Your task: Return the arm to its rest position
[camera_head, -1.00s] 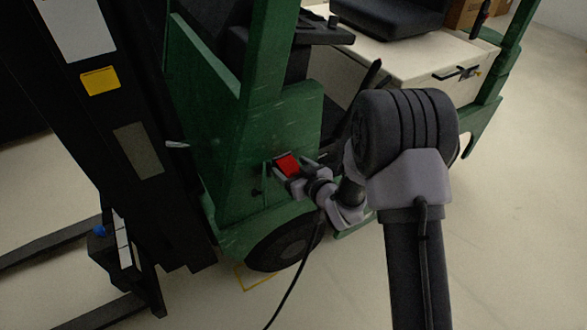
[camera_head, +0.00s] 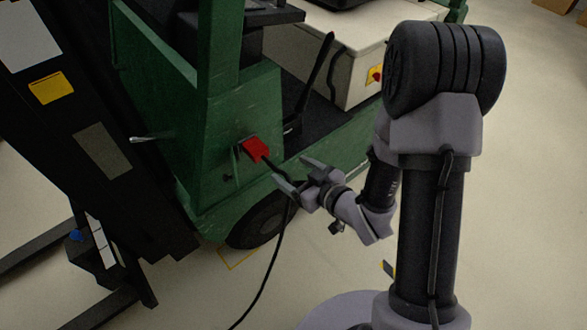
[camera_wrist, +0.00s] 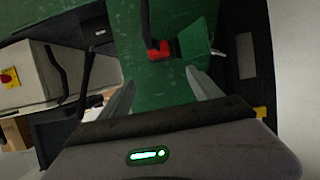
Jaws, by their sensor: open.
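My gripper (camera_head: 291,174) is open and empty, a short way to the right of and below a red plug (camera_head: 256,149) on the side of the green forklift (camera_head: 250,105). In the wrist view, my gripper's fingers (camera_wrist: 162,88) stand apart with the red plug (camera_wrist: 160,50) beyond them, not between them. A black cable (camera_head: 272,265) runs from the plug, passes by my fingers and hangs down to the floor. My arm is bent, with its upper link upright at the right of the head view.
The forklift's dark mast (camera_head: 95,140) and forks (camera_head: 108,315) stand at the left. A dark wheel (camera_head: 262,222) is below the plug. A cream box (camera_head: 345,55) with a red-and-yellow switch (camera_head: 375,75) is behind. The pale floor at right (camera_head: 540,200) is clear.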

